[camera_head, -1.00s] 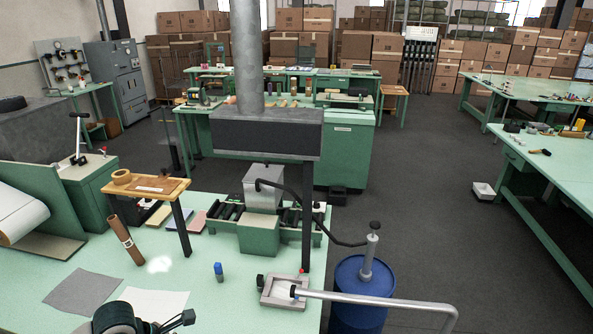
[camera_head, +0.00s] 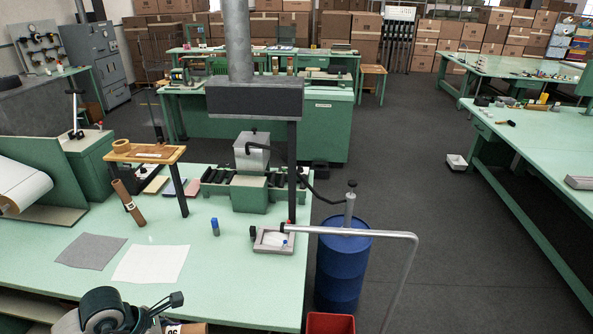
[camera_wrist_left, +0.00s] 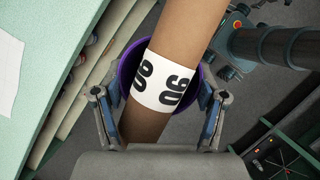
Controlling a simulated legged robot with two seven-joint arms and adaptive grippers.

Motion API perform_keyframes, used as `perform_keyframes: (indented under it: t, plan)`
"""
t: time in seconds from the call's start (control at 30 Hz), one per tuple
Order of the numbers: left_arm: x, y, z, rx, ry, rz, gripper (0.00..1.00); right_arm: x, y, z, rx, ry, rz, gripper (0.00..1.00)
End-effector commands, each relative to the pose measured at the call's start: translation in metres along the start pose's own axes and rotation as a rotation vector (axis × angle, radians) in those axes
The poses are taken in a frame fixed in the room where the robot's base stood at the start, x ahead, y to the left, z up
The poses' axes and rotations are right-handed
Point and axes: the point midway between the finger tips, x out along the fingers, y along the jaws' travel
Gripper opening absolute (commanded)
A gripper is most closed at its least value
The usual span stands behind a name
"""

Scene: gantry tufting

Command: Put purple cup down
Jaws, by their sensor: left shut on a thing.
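My left gripper (camera_wrist_left: 158,112) is shut on the purple cup (camera_wrist_left: 126,66), whose rounded edge shows between the fingers in the left wrist view. A brown tube (camera_wrist_left: 190,30) with a white label reading 06 (camera_wrist_left: 160,83) crosses in front of the cup and hides most of it. In the head view my left gripper (camera_head: 155,310) is at the bottom left, by the near edge of the green table (camera_head: 235,285). Part of the labelled tube (camera_head: 190,329) shows beside it; the cup cannot be made out there. My right gripper is not in view.
A grey sheet (camera_head: 90,250) and a white sheet (camera_head: 150,264) lie on the table. A blue bottle (camera_head: 215,227), leaning brown roll (camera_head: 128,203) and small tray (camera_head: 273,240) stand farther back. A blue drum (camera_head: 340,270) and red bin (camera_head: 330,323) are right of the table. Bare tabletop lies front right.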

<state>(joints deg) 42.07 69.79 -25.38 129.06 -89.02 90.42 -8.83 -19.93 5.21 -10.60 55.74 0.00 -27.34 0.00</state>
Motion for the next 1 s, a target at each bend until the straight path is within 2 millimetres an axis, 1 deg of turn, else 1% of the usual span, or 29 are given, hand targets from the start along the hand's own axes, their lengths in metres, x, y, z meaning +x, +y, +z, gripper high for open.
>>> perform_keyframes:
  t: [0.2, 0.33, 0.57, 0.77, 0.87, 1.0]
  plan:
    - [0.009, 0.002, 0.006, 0.088, -0.002, -0.036, 0.16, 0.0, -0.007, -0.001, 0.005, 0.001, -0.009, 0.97]
    - [0.016, 0.006, 0.007, 0.163, -0.005, -0.067, 0.16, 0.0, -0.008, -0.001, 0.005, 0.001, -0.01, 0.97]
    - [0.036, 0.013, 0.011, 0.374, -0.012, -0.157, 0.16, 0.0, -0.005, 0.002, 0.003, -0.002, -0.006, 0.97]
    - [0.061, 0.019, 0.022, 0.643, -0.019, -0.267, 0.16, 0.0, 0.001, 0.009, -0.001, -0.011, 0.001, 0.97]
    - [0.078, 0.02, 0.03, 0.835, -0.021, -0.349, 0.16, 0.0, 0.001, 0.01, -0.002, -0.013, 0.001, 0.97]
    - [0.103, 0.02, 0.044, 1.165, -0.024, -0.483, 0.16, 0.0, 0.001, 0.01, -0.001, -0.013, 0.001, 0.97]
